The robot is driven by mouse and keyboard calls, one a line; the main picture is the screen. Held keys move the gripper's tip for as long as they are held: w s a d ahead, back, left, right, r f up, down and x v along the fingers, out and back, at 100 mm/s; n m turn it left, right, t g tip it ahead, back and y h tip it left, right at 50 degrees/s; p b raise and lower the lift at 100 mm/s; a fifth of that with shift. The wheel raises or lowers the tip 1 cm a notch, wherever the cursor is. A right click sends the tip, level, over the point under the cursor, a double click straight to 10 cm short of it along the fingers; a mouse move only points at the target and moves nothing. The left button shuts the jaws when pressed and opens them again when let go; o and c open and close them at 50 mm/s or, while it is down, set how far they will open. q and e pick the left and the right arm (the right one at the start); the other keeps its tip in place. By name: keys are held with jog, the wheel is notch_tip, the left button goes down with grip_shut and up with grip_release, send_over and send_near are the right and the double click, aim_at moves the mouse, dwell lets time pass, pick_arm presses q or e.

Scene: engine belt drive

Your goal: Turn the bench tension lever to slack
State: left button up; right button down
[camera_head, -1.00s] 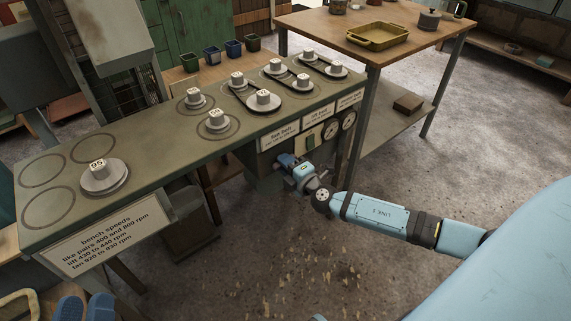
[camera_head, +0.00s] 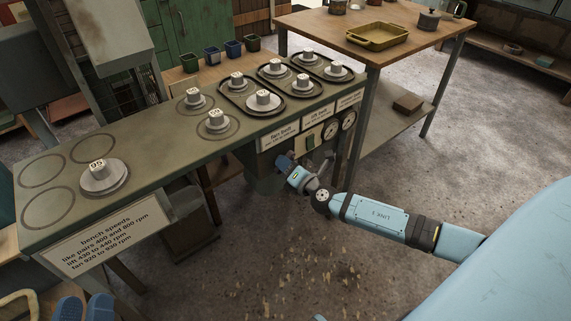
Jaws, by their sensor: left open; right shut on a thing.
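My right gripper (camera_head: 285,162) comes in from the right and is at the front face of the green bench (camera_head: 150,150), below the tach labels. It is shut on the tension lever, which is mostly hidden by the gripper, so its exact angle is hard to tell. On the bench top, dark belts (camera_head: 279,112) lie as wide, loose loops around the pulleys (camera_head: 263,101) at the right end. My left gripper is not in view.
Two dials (camera_head: 348,120) and a pale plate (camera_head: 311,141) sit on the bench front near the gripper. A single pulley marked 95 (camera_head: 103,179) stands at the left. A wooden table (camera_head: 340,27) with a yellow tray (camera_head: 377,36) stands behind right.

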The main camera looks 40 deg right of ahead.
jog(key=shift+n, duration=1)
jog(key=shift+n+p, duration=0.35)
jog(key=shift+n, duration=0.55)
jog(key=n, duration=0.2)
jog(key=shift+n+p, duration=0.3)
jog(key=shift+p, duration=0.05)
jog(key=shift+n, duration=0.8)
jog(key=shift+n+p, duration=0.4)
jog(key=shift+n, duration=0.2)
pick_arm(q)
jog(key=shift+w+a+f+g+y, duration=0.1)
jog(key=shift+a+f+g+y, duration=0.2)
jog(key=shift+f, duration=0.5)
jog(key=shift+w+a+f+g+y, duration=0.15)
jog(key=shift+f+g+y, duration=0.2)
jog(key=shift+f, duration=0.4)
jog(key=shift+s+a+f+g+y, duration=0.1)
jog(key=shift+a+f+g+y, duration=0.2)
jog(key=shift+f, duration=0.5)
pick_arm(e)
jog(key=shift+f+n, duration=0.1)
jog(key=shift+n, duration=0.7)
pick_arm(q)
jog(key=shift+r, duration=0.15)
pick_arm(e)
jog(key=c, duration=1)
grip_release()
jog(key=shift+d, duration=0.1)
